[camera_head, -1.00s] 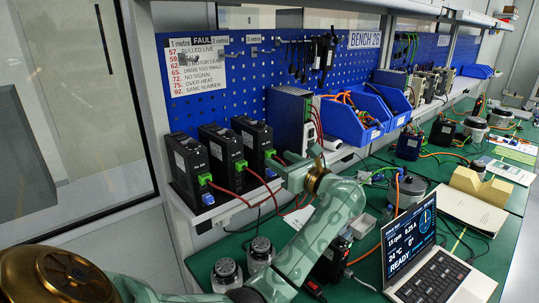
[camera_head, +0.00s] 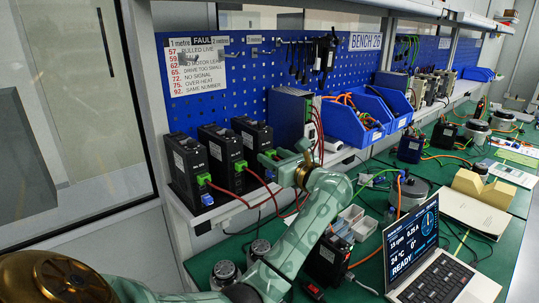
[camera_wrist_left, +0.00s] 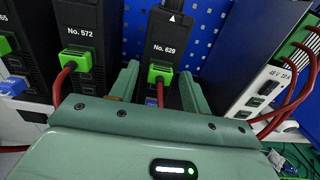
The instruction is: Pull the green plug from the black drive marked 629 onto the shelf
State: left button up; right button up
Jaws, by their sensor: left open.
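The black drive marked 629 (camera_wrist_left: 165,45) stands between my fingers in the left wrist view; in the head view it is the rightmost of three black drives (camera_head: 252,134). Its green plug (camera_wrist_left: 160,73) sits at the drive's front with a red cable hanging from it; it also shows partly in the head view (camera_head: 269,154). My left gripper (camera_wrist_left: 160,88) is open, one finger on each side of the plug; whether a finger touches it I cannot tell. The white shelf (camera_head: 217,212) is under the drives. My right gripper is in neither view.
Drive 572 (camera_wrist_left: 80,35) with its own green plug (camera_wrist_left: 75,61) is close left of my fingers. A power supply (camera_wrist_left: 262,85) with red cables is at the right. Blue bins (camera_head: 352,123) and an open laptop (camera_head: 432,265) lie further right. The shelf's bare front strip is narrow.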

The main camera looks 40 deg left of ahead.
pick_arm(q)
jog(key=shift+c, duration=0.4)
dwell(0.5)
grip_shut()
jog(key=shift+d, duration=0.1)
jog(key=shift+s+d, duration=0.2)
jog(key=shift+d, duration=1.25)
jog(key=shift+s+d, duration=0.15)
jog(key=shift+d, duration=1.3)
